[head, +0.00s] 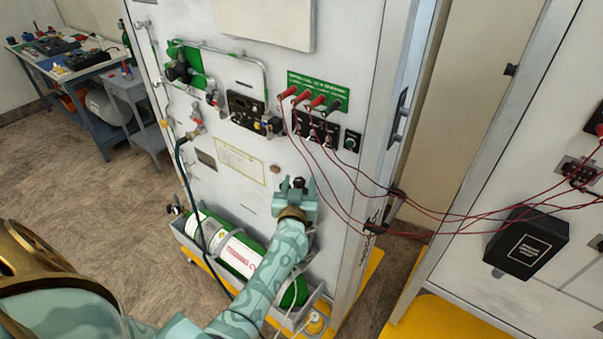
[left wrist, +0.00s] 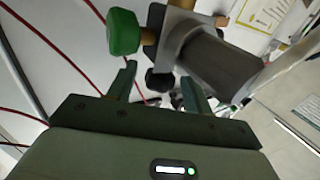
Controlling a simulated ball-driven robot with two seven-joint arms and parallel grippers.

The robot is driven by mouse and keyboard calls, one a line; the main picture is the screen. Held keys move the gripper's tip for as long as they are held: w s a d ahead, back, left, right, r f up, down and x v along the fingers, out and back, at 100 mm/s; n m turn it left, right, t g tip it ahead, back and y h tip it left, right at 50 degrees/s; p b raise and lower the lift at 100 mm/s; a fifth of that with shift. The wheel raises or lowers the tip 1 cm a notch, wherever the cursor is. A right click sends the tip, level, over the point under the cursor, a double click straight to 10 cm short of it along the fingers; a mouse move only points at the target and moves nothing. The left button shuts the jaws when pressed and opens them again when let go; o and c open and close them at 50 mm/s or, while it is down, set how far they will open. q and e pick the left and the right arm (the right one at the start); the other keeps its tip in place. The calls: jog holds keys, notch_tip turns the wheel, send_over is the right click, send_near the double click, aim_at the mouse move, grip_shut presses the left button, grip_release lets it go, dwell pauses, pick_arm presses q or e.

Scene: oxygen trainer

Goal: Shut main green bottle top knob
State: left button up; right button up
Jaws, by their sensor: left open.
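The green-and-white bottle (head: 240,255) lies tilted in a cradle at the foot of the white panel. A dark knob (head: 175,208) shows at its upper left end. My left gripper (head: 298,185) is in front of the panel, above and right of the bottle's middle, with its jaws open. In the left wrist view, the open fingers (left wrist: 160,88) point toward a grey fitting (left wrist: 215,60) with a green knob (left wrist: 124,32) and a dark knob (left wrist: 160,80). The green knob is beyond the left-hand finger, ungripped. I cannot tell which fitting this is. My right gripper is out of view.
The upright panel (head: 225,185) carries a green regulator (head: 190,65), a dark hose (head: 182,165) and red plugs (head: 302,97). Red cables (head: 335,195) run right toward another cabinet with a black box (head: 527,242). A workbench (head: 75,65) stands at the back left.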

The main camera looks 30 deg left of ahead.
pick_arm(q)
jog(key=shift+w+a, duration=0.1)
jog(key=shift+w, duration=0.2)
jog(key=shift+w+a, duration=0.1)
jog(key=shift+w, duration=0.1)
jog(key=shift+s+r, duration=0.1)
jog(key=shift+s, duration=0.05)
jog(key=shift+c, duration=0.6)
jog(key=c, duration=0.8)
jog(key=shift+c, duration=0.2)
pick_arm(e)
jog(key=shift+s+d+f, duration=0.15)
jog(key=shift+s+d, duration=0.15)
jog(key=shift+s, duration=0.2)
